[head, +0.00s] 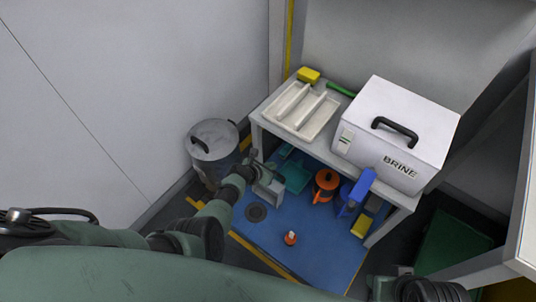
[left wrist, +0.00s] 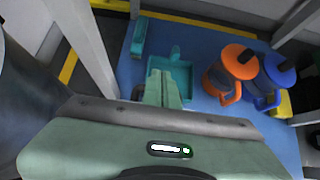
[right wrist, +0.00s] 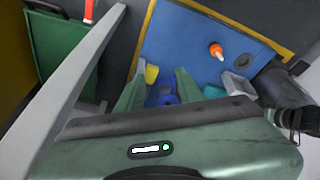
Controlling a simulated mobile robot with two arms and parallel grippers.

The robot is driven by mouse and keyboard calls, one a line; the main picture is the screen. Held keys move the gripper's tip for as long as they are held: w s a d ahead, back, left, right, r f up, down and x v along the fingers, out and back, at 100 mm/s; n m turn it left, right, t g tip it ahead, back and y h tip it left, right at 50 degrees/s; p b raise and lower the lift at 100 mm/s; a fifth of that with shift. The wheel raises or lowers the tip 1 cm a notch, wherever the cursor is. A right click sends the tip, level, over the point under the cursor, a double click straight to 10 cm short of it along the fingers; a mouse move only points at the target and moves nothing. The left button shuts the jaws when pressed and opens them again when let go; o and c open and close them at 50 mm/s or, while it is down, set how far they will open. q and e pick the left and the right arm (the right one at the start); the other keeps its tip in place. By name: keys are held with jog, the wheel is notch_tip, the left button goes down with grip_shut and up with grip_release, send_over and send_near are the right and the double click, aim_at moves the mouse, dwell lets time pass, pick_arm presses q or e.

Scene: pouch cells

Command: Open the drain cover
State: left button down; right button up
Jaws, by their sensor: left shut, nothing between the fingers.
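The drain cover (head: 256,212) is a small dark round disc on the blue floor in the head view, left of the middle of the mat. It looks flat in the floor. My left gripper (head: 272,168) is above and beyond it, near the front left of the bench. In the left wrist view the left fingers (left wrist: 166,76) are shut with nothing between them, over a teal dustpan.
A bench (head: 262,122) carries a white BRINE box (head: 395,125) and a tray (head: 290,100). Under it stand an orange jug (head: 326,185), a blue jug (head: 352,195) and the teal dustpan (head: 293,177). A grey bin (head: 213,150) stands left. An orange-and-white bottle (head: 290,238) stands on open blue floor.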

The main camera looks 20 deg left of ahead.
notch_tip(320, 180, down, 21)
jog(key=s+g+p, duration=0.1)
jog(key=s+p, duration=0.1)
jog(key=p, duration=0.4)
jog(key=shift+r, duration=0.2)
